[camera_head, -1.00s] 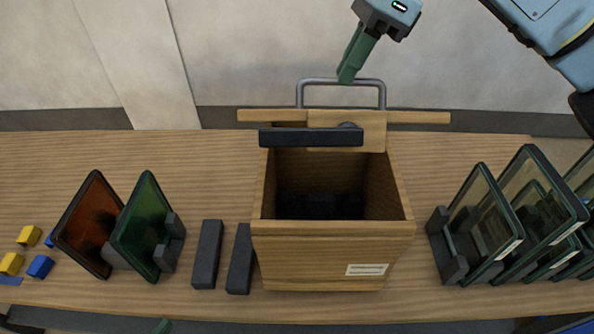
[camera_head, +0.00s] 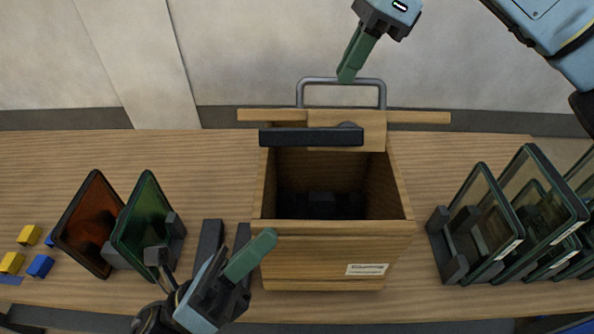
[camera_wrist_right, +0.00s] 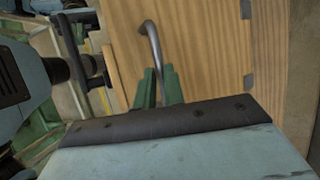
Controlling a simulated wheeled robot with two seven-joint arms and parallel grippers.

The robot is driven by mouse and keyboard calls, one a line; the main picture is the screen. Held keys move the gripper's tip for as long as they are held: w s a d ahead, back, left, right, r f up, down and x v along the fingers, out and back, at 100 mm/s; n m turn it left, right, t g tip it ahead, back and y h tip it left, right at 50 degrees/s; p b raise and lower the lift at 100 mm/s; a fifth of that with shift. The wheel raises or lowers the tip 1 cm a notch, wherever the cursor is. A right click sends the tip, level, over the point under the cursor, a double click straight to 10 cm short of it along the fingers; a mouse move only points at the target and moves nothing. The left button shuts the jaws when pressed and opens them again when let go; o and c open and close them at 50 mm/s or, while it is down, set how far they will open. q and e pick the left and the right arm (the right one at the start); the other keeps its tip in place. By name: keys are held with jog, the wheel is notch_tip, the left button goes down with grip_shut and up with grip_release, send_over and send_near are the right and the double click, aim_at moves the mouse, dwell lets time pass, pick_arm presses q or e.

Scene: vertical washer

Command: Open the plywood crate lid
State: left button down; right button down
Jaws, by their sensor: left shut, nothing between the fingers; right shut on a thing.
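The plywood crate (camera_head: 330,240) stands on the table with its top open, and its dark inside shows. Its lid (camera_head: 420,117) is swung up at the back and is seen nearly edge-on. A grey metal handle (camera_head: 341,80) rises from the lid; the handle also shows in the right wrist view (camera_wrist_right: 152,45). My right gripper (camera_head: 346,76) is shut on the handle; its green fingers also close around it in the right wrist view (camera_wrist_right: 158,88). My left gripper (camera_head: 262,243) is shut and empty, in front of the crate's front left corner.
Orange and green framed panels (camera_head: 146,228) stand in holders at left. Several clear framed panels (camera_head: 540,205) stand at right. Small yellow and blue blocks (camera_head: 40,266) lie far left. Dark bars (camera_head: 210,240) lie left of the crate, partly behind my left gripper.

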pick_arm(q)
jog(key=w+d+r, duration=0.4)
jog(key=w+r, duration=0.1)
jog(key=r, duration=0.2)
jog(key=shift+d+r, duration=0.15)
jog(key=shift+d, duration=0.25)
jog(key=shift+w, duration=0.1)
jog(key=shift+w+a+r, duration=0.1)
jog(key=shift+w+r, duration=0.65)
jog(key=shift+r, duration=0.3)
